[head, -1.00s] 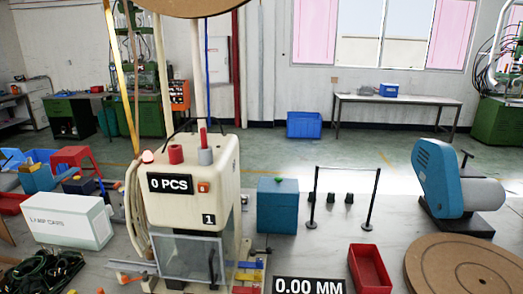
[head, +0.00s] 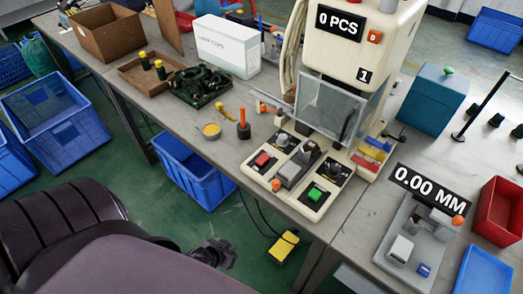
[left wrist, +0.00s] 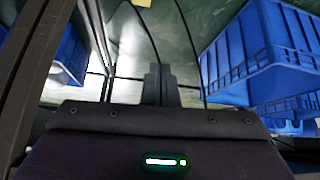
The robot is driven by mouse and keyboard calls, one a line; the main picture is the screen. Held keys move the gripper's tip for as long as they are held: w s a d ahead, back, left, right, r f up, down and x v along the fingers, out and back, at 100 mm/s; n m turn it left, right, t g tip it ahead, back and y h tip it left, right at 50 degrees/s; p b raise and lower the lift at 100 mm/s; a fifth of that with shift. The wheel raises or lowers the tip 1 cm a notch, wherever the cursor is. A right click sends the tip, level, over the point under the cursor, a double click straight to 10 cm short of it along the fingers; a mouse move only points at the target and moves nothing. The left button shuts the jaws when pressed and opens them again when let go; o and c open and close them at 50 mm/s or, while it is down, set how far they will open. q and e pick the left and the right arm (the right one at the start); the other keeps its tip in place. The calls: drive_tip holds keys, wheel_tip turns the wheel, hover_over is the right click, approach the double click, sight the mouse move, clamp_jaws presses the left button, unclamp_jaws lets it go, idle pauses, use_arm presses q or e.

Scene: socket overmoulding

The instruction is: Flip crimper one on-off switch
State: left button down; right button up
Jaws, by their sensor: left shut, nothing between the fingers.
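Crimper one is the cream machine (head: 345,75) marked 1, with a "0 PCS" display (head: 340,22). A small orange square switch (head: 375,37) sits on its front, right of the display. Its base carries a red button (head: 262,161) and a green button (head: 315,194). Which of these is the on-off switch is not labelled. My left gripper (head: 215,252) is low in front of the table, over the green floor, well apart from the crimper. In the left wrist view its fingers (left wrist: 160,82) are together and empty. My right gripper is not in view.
Blue crates (head: 195,175) stand below. A yellow pedal (head: 283,247) lies on the floor.

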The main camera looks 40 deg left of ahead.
use_arm(q)
drive_tip(key=w+a+r+t+b, duration=0.25)
drive_tip(key=w+r, duration=0.25)
drive_tip(key=r, duration=0.4)
drive_tip(key=w+a+r+t+b, duration=0.1)
drive_tip(key=w+a+r+t, duration=0.15)
drive_tip(key=w+r, duration=0.4)
wheel_tip(320, 180, up, 18)
drive_tip(key=w+d+m+t+h+b, duration=0.1)
drive_tip(key=t, duration=0.2)
drive_tip(key=shift+d+f+m+h+b, duration=0.15)
drive_tip(key=shift+d+m+h+b, duration=0.15)
drive_tip(key=shift+d+b, duration=0.1)
hover_over(261, 162)
wheel_tip(261, 162, down, 2)
drive_tip(key=shift+a+f+p, duration=0.1)
drive_tip(key=shift+p, duration=0.3)
wheel_tip(261, 162, down, 3)
drive_tip(key=shift+w+r, duration=0.1)
drive_tip(key=shift+f, duration=0.7)
